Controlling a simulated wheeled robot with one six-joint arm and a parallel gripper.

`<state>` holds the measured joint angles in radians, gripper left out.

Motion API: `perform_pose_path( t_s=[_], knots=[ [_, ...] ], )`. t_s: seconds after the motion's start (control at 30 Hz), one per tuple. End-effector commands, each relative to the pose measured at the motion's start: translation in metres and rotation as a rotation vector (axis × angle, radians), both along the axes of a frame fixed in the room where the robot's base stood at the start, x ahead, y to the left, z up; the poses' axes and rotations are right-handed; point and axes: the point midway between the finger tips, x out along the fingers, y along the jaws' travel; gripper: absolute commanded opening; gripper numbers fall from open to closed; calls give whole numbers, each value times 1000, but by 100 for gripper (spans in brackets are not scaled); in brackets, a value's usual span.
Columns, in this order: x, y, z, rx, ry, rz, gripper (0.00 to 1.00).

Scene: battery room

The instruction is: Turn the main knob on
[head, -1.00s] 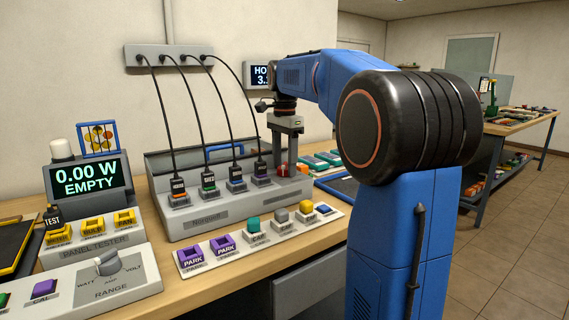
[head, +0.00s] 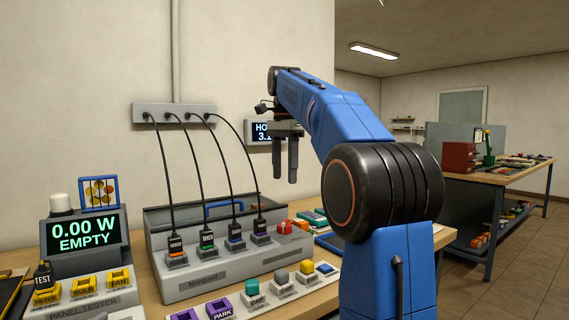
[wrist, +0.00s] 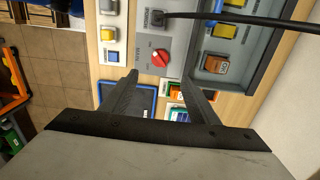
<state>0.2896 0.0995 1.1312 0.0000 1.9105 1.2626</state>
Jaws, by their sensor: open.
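The red main knob (head: 285,227) sits at the right end of the top of the grey cable box (head: 205,285).
Several black cables hang from a wall strip (head: 174,114) into plugs along the box, left of the knob. A row of coloured blocks stands in front. A panel tester (head: 85,240) is at the left. A wall display (head: 263,132) is behind my gripper.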

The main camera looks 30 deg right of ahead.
Motion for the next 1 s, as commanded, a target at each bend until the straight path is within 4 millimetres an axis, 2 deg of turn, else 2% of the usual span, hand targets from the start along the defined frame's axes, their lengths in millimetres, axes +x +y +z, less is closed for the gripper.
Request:
perform_pose_path(
  t_s=[0.1, 0.3, 1.0],
  knots=[
    [1, 0, 14, -1, -2, 0, 55],
    [0, 0, 23, 0, 0, 0, 55],
    [0, 0, 25, 0, -1, 0, 55]
  ],
)
